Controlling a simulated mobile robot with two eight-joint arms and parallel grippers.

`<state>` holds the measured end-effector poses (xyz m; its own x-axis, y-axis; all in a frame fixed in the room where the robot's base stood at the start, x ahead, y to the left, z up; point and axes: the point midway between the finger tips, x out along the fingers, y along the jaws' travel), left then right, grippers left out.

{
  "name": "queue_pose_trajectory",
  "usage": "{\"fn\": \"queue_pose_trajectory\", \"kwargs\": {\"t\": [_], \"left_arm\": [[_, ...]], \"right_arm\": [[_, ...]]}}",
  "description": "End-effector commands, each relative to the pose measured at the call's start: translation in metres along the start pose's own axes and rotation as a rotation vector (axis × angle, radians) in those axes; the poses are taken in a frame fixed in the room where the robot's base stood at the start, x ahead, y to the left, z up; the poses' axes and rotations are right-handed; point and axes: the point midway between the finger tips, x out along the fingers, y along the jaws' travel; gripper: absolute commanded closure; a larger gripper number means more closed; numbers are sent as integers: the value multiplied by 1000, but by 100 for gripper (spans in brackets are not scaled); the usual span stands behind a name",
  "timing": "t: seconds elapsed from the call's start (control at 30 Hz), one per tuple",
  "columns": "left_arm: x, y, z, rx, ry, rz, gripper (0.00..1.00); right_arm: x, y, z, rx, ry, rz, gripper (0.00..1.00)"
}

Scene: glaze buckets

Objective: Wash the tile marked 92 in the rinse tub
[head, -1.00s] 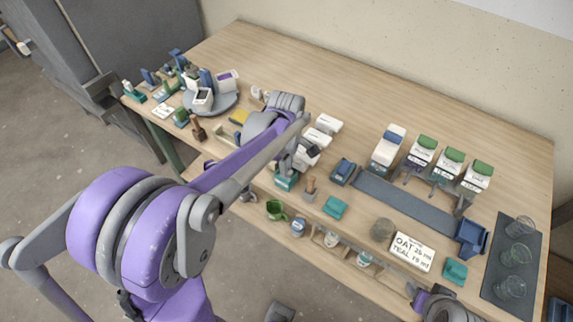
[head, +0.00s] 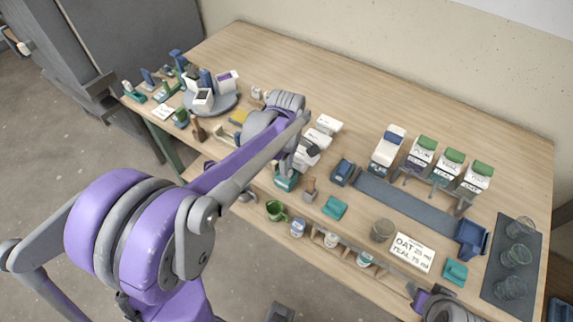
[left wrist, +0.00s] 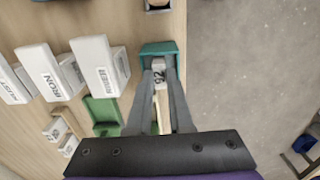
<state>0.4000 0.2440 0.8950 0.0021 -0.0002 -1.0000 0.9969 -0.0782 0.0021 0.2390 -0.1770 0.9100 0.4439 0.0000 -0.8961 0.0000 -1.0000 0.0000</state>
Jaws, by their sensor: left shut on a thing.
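The tile marked 92 (left wrist: 159,80) is pale and shows between the fingertips of my left gripper (left wrist: 160,72) in the left wrist view. That gripper is shut on it. The teal tub (left wrist: 150,48) is right at the fingertips, and the tile's far end is at or inside its opening; how deep I cannot tell. In the head view the teal tub (head: 284,184) stands near the table's front edge, partly hidden under my left gripper (head: 289,170). The tile is hidden there. My right gripper is not in view; only part of that arm shows at the bottom right.
White boxes (left wrist: 98,65) lettered IRON and similar stand beside the tub. A green tray (left wrist: 103,112) lies close to the fingers. The table's back middle is clear.

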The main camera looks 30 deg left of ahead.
Motion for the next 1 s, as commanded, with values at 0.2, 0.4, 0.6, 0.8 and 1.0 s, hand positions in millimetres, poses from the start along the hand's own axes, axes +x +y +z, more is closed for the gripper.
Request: {"fn": "queue_pose_trajectory", "kwargs": {"t": [0.2, 0.4, 0.6, 0.8, 1.0], "left_arm": [[4, 0, 0, 0, 0, 0, 100], [-3, 0, 0, 0, 0, 0, 100], [4, 0, 0, 0, 0, -1, 100], [2, 0, 0, 0, 0, 0, 100], [-2, 0, 0, 0, 0, 0, 100]], "right_arm": [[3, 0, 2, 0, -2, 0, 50], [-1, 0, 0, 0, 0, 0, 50], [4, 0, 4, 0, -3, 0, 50], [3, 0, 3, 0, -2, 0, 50], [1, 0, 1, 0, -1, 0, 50]]}}
